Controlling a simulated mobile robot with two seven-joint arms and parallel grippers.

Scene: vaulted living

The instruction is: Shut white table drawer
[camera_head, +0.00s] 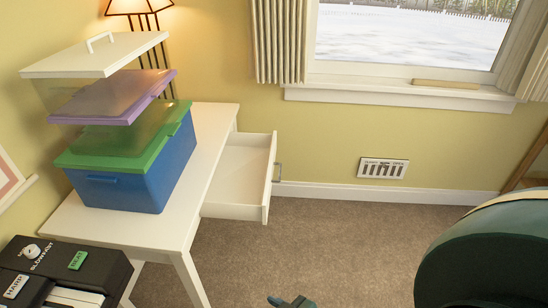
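The white table (207,130) stands against the wall at the left. Its white drawer (239,178) is pulled out to the right, and its empty-looking inside shows. A small metal handle (278,172) sits on the drawer's front. A gripper (291,302) peeks in at the bottom edge, mostly cut off by the frame and well below the drawer, apart from it. I cannot tell which arm it belongs to or whether it is open.
Stacked lidded bins, the lowest a blue bin (150,180), stand on the table. A black keyboard-like device (62,275) is at lower left. A dark green rounded object (490,255) fills the lower right. Carpet (330,230) right of the drawer is clear.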

